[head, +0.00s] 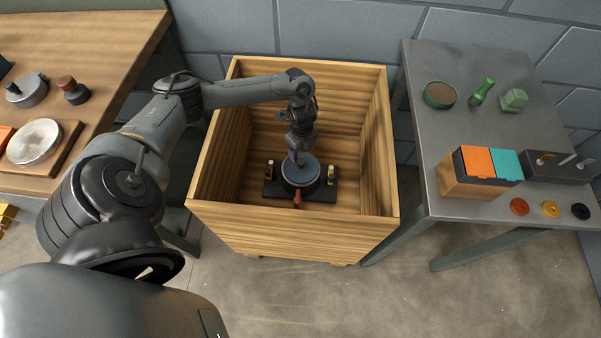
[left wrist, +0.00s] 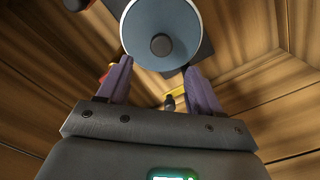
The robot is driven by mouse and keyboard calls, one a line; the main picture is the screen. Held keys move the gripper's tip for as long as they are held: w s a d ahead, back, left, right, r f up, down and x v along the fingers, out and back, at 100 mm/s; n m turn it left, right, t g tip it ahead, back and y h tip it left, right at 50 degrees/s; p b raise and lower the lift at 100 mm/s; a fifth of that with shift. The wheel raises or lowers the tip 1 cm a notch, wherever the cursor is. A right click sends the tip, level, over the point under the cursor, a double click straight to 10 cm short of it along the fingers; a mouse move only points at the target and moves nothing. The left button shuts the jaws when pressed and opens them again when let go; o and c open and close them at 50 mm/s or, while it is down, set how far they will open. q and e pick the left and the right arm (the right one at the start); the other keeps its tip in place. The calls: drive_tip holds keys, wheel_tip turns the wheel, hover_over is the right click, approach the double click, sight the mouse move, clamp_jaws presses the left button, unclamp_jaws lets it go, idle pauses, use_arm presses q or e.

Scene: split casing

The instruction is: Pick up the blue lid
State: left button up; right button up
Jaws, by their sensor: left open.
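My left gripper (head: 295,157) reaches down into the crate over the lid's far side. It is open; in the left wrist view its two purple fingers (left wrist: 158,74) are apart, with the lid's edge showing between and beyond their tips. Whether they touch the lid I cannot tell. My right gripper is not in view.
The wooden crate (head: 290,232) has high walls around the lid. Small items with yellow and red parts stand beside the lid on the base. A grey table (head: 430,130) at right holds several objects, including an orange and teal box (head: 478,162). A wooden table (head: 100,35) is at left.

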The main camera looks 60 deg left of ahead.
sight(301, 161)
use_arm(q)
drive_tip(key=f, duration=0.1)
drive_tip(key=f+b, duration=0.1)
drive_tip(key=a+f, duration=0.1)
drive_tip(key=shift+w+f, duration=0.15)
drive_tip(key=shift+w, duration=0.15)
drive_tip(key=shift+s+d+f+b, duration=0.25)
drive_tip(key=shift+d+f+b, duration=0.15)
drive_tip(key=f+b, duration=0.1)
drive_tip(key=f, duration=0.1)
drive_tip(key=f+b, duration=0.1)
drive_tip(key=b, duration=0.1)
drive_tip(key=shift+a+f, duration=0.2)
drive_tip(key=shift+f, duration=0.15)
drive_tip(key=shift+s+d+f+b, duration=0.15)
drive_tip(key=shift+f+b, duration=0.2)
drive_tip(key=shift+f, duration=0.2)
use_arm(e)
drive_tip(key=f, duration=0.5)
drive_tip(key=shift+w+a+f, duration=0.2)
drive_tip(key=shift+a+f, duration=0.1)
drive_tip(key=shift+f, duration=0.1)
use_arm(q)
drive_tip(key=shift+r, duration=0.1)
drive_tip(key=shift+c, duration=0.4)
clamp_jaws()
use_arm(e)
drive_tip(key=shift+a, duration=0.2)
